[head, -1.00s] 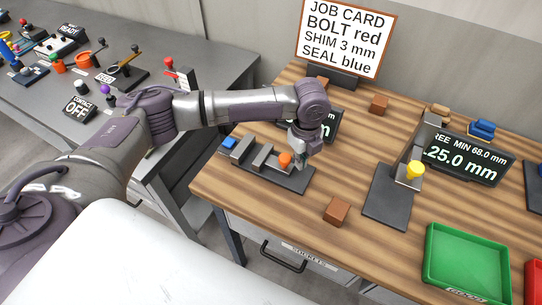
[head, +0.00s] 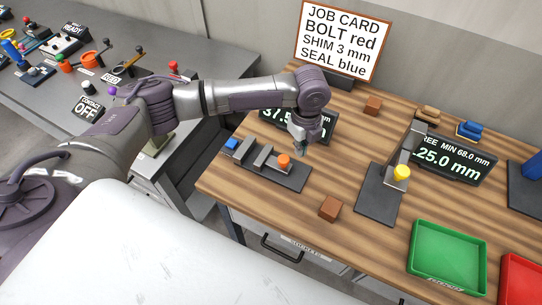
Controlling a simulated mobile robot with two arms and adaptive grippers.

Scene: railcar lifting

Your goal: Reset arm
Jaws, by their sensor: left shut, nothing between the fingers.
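My left arm reaches in from the left across the gap between the two tables. My left gripper (head: 300,142) points down above the wooden table (head: 285,220) and is shut with nothing in it. It hangs just behind and above the orange knob (head: 284,160) at the right end of a dark fixture (head: 265,166) with grey blocks and a blue piece. It looks apart from the knob. A display (head: 275,118) behind it is partly hidden by my arm. My right gripper is not in view.
A gauge stand with a yellow knob (head: 401,173) stands right of centre, before a display (head: 455,160). Brown blocks (head: 330,208) lie on the table. Green (head: 447,258) and red (head: 522,280) trays are at the right. A job card (head: 340,38) stands behind. A grey table (head: 190,60) holds several controls.

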